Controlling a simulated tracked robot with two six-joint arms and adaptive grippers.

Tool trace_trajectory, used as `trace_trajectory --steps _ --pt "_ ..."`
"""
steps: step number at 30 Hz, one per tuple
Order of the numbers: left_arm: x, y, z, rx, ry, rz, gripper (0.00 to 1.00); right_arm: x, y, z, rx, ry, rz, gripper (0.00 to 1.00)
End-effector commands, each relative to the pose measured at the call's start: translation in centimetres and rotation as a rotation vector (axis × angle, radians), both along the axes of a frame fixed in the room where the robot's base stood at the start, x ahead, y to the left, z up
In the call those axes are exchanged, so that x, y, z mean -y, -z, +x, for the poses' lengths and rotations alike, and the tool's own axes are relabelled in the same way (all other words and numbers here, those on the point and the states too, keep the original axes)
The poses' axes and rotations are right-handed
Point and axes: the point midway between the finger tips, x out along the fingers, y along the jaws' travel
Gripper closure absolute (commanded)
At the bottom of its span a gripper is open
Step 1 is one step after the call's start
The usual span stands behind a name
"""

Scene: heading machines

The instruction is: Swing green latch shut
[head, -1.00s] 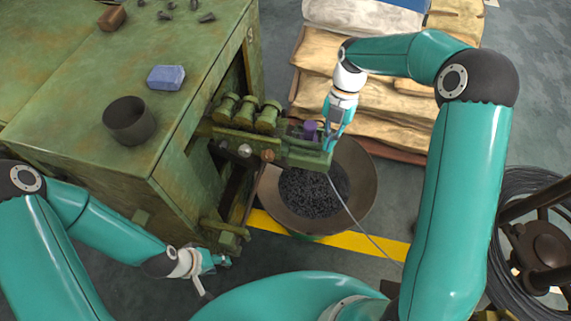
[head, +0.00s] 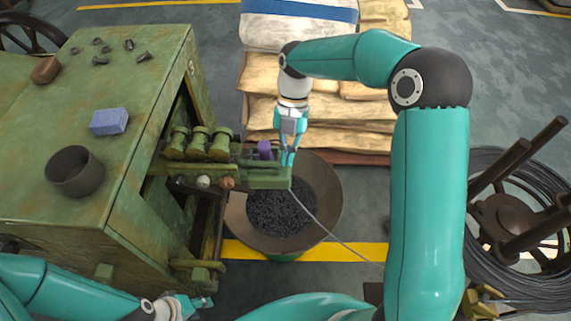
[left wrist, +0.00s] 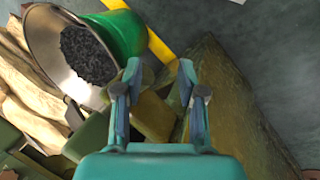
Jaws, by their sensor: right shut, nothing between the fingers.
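A green block (head: 268,181) sits at the outer end of the machine's roller bracket, with a purple piece (head: 265,150) standing on it. A green bracket (head: 197,272) juts from the machine lower down. I cannot tell for certain which green part is the latch. My right gripper (head: 288,159) is shut and empty, pointing down just right of the purple piece; contact is unclear. My left gripper (head: 208,301) is below the lower bracket. In the left wrist view its fingers are apart, with a dull green block (left wrist: 152,115) beyond, between them in the picture.
The green machine (head: 110,140) carries a dark cup (head: 74,171) and a blue block (head: 109,121). A bowl of dark pieces (head: 325,190) stands under the bracket. A thin wire (head: 335,235) runs right from the block. Sacks (head: 345,120) lie behind; a wire coil (head: 480,180) stands right.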

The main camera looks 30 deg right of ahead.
Motion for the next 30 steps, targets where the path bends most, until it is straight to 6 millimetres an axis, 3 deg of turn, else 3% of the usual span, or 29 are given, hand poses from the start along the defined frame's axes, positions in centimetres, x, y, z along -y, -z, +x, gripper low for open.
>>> trace_trajectory --steps 6,10,30 --pt "0.0 0.1 0.1 0.001 0.000 0.000 0.60 0.2 -3.9 1.4 -0.002 -0.007 0.001 1.00" --pt "0.0 0.0 0.0 0.000 0.000 0.000 0.60 0.2 -5.1 1.9 -0.004 -0.009 0.001 1.00" --pt "0.0 0.0 0.0 0.001 0.000 0.000 0.60 0.2 -5.7 2.0 -0.007 -0.011 0.001 1.00"
